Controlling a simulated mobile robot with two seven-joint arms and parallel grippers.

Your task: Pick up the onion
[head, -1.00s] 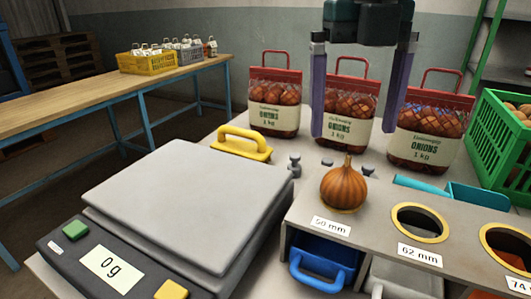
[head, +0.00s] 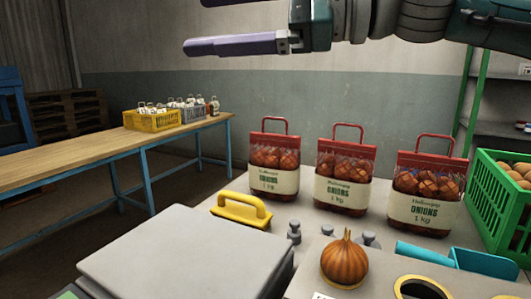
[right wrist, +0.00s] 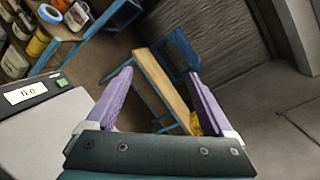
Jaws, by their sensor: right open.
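The brown onion (head: 344,263) sits upright in the leftmost ring of the grey sizing board (head: 305,283), low in the head view. My right gripper (head: 193,25) is at the top of the head view, high above the table. Its purple fingers point left, well apart from the onion. In the right wrist view my right gripper (right wrist: 160,74) is open with nothing between its fingers; the onion does not show there. My left gripper is in neither view.
Three onion sacks (head: 344,184) stand behind the board. A scale (head: 175,255) and a yellow-handled tool (head: 241,211) lie left. A blue scoop (head: 425,254) and green crate (head: 505,235) are right. A wooden bench (head: 85,158) holds a yellow crate (head: 152,121). Small weights (head: 294,232) stand nearby.

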